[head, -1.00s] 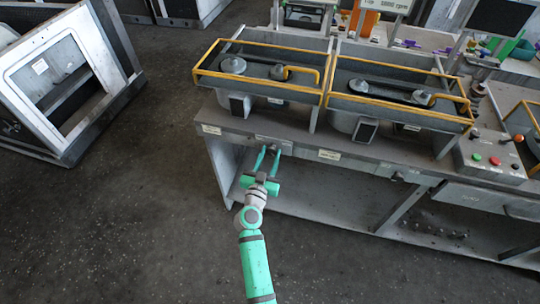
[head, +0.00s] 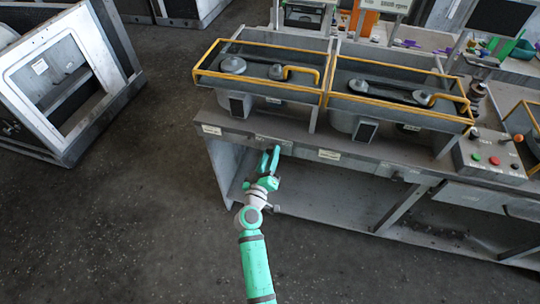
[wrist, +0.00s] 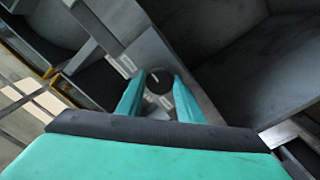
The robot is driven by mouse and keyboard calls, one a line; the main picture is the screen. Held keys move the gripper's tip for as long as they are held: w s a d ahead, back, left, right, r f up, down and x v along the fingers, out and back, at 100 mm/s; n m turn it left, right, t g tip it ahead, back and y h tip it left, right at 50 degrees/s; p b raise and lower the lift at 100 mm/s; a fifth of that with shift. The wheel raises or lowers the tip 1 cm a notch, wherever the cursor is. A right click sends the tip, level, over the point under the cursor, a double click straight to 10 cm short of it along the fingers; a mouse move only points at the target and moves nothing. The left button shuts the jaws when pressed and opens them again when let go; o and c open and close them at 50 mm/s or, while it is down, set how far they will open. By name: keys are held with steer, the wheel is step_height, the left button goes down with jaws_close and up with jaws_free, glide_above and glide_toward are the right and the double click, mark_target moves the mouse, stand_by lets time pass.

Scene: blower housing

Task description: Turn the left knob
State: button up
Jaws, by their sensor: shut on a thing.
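My gripper (head: 270,160) reaches the front edge of the workbench (head: 300,148), below the left yellow-railed housing. In the wrist view its two green fingers (wrist: 158,92) stand on either side of a dark round knob (wrist: 158,83) with a small pale mark on its face. The fingers are shut on this left knob. In the head view the gripper is rolled over and its fingers largely cover the knob.
Two yellow-railed housings (head: 262,72) stand on the bench top. A control box with coloured buttons (head: 490,158) is at the right. A pale label (head: 329,155) is right of the gripper. Under the bench is an open shelf (head: 330,205). The floor (head: 140,220) at left is clear.

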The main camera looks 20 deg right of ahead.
steer(key=n, duration=1.2)
steer(key=shift+n, duration=0.3)
stand_by(0.4)
steer(key=o, duration=1.1)
steer(key=shift+c, duration=0.2)
steer(key=v, duration=1.1)
steer(key=shift+w, duration=0.1)
